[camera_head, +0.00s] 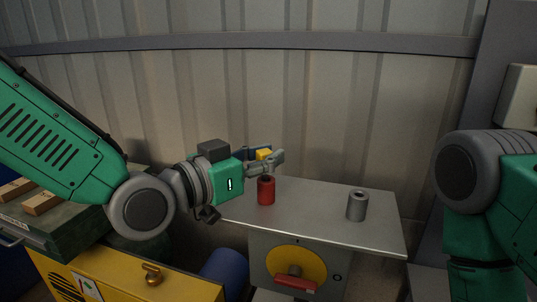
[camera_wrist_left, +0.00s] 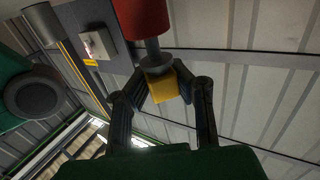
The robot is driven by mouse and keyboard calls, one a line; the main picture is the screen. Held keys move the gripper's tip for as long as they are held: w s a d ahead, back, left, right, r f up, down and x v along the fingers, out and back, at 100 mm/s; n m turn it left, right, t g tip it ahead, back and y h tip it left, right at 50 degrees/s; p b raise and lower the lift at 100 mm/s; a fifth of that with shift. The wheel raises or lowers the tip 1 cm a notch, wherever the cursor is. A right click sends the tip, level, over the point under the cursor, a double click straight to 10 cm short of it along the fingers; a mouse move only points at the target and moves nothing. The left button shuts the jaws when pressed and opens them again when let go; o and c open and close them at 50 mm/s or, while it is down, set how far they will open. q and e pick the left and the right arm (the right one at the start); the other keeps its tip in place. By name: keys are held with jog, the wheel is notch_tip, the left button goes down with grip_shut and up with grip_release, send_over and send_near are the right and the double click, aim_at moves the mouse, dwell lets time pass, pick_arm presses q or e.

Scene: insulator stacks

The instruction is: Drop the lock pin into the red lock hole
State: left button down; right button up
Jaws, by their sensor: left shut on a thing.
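The lock pin has a yellow block head (camera_wrist_left: 163,86) and a grey shaft (camera_wrist_left: 153,50). My left gripper (camera_head: 272,158) is shut on the yellow head, which also shows in the head view (camera_head: 263,154). The red lock hole is an upright red cylinder (camera_head: 266,191) on the grey table, just below my left gripper. In the left wrist view the red cylinder (camera_wrist_left: 146,16) lies beyond the shaft, in line with it. I cannot tell whether the shaft tip is inside the hole. My right gripper is not in view.
A grey hollow cylinder (camera_head: 357,206) stands to the right on the grey table (camera_head: 312,205). The tabletop between the two cylinders is clear. A yellow dial with a red handle (camera_head: 296,283) is on the table's front. A yellow cabinet (camera_head: 120,280) stands at the lower left.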

pick_arm(q)
jog(key=shift+f+b, duration=0.4)
jog(key=shift+f, duration=0.25)
jog(key=c, duration=1.4)
grip_release()
jog(key=shift+a, duration=0.1)
jog(key=v, duration=1.2)
jog(key=shift+w, duration=0.1)
